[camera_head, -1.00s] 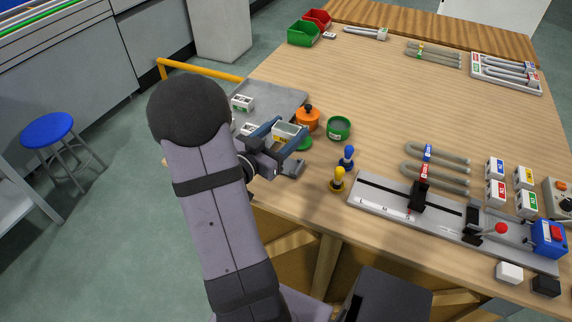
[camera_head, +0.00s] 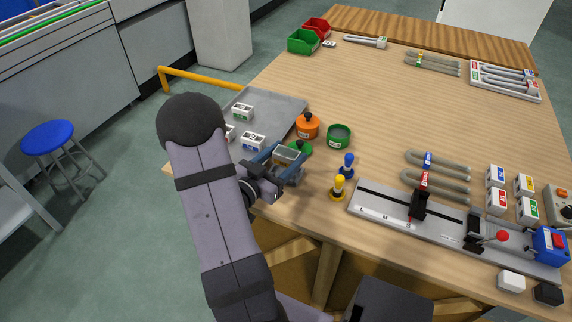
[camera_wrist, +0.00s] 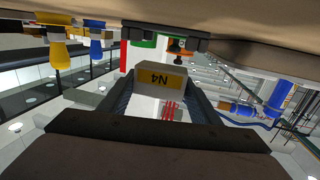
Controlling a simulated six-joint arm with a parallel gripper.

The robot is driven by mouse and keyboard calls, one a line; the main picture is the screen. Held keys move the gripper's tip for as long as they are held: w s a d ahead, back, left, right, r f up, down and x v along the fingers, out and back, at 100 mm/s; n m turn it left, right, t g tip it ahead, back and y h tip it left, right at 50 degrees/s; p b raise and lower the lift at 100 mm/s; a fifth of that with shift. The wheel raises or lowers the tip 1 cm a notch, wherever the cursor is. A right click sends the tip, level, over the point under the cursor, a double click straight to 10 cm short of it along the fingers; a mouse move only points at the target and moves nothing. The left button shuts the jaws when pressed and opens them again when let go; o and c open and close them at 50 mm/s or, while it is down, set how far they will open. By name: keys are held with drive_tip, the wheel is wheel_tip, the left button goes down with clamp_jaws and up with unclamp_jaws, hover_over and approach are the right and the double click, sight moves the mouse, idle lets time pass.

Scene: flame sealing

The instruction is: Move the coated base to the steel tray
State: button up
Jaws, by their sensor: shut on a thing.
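My gripper (camera_head: 284,166) is shut on a pale block with a yellow N4 label (camera_wrist: 160,78), which I take to be the coated base. The block also shows between the fingers in the head view (camera_head: 287,155). It is held over the table's near left part, just in front of the green-based pot. Its height above the table is hard to tell. The steel tray (camera_head: 283,103) lies at the table's left edge, beyond and left of my gripper. White labelled blocks stand on it: one farther back (camera_head: 242,112), one nearer (camera_head: 253,141), and one partly hidden by my arm.
An orange lidded pot (camera_head: 308,125) and a green pot (camera_head: 339,136) stand beyond the gripper. Blue (camera_head: 347,165) and yellow (camera_head: 339,188) bottles stand to its right, then a long ruled fixture (camera_head: 385,209). A yellow rail (camera_head: 200,75) runs behind the tray.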

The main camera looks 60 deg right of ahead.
sight(286, 165)
drive_tip(key=shift+f, duration=1.55)
drive_tip(key=shift+s+a+f, duration=0.1)
drive_tip(key=shift+a+f, duration=0.05)
drive_tip(key=shift+f, duration=0.3)
drive_tip(key=shift+c, duration=1.1)
drive_tip(key=o, duration=1.1)
drive_tip(key=shift+o, duration=0.9)
